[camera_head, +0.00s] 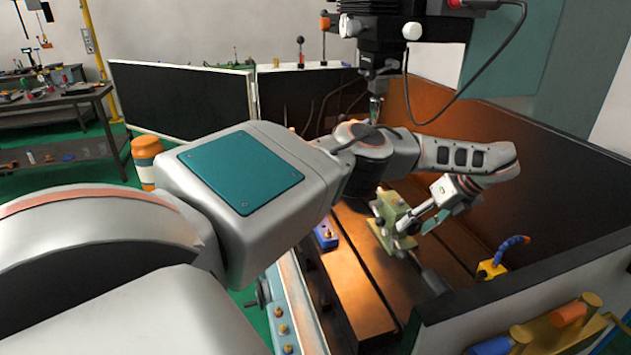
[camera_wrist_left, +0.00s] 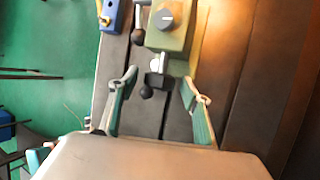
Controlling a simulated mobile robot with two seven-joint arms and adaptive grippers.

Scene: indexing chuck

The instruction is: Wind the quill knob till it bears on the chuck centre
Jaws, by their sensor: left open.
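A green block-like fixture (camera_head: 388,212) stands on the machine table in the head view, partly hidden by my gripper. The wrist view shows the green body (camera_wrist_left: 172,42) from above, with a grey round dial knob (camera_wrist_left: 164,19) on its top. A bright metal piece (camera_wrist_left: 157,64) and a black ball knob (camera_wrist_left: 146,91) stick out from its near end. My left gripper (camera_wrist_left: 158,78) is open, with one finger on each side of that end. It also shows in the head view (camera_head: 413,222). Contact cannot be told. The chuck centre cannot be made out. My right gripper is not in view.
A second black ball (camera_wrist_left: 138,37) stands left of the green body. A blue block (camera_head: 325,237) lies on the slotted table (camera_head: 355,270). The spindle (camera_head: 377,85) hangs above my arm. A dark guard wall (camera_head: 560,200) stands right; a yellow-based blue hose (camera_head: 492,268) sits beside it.

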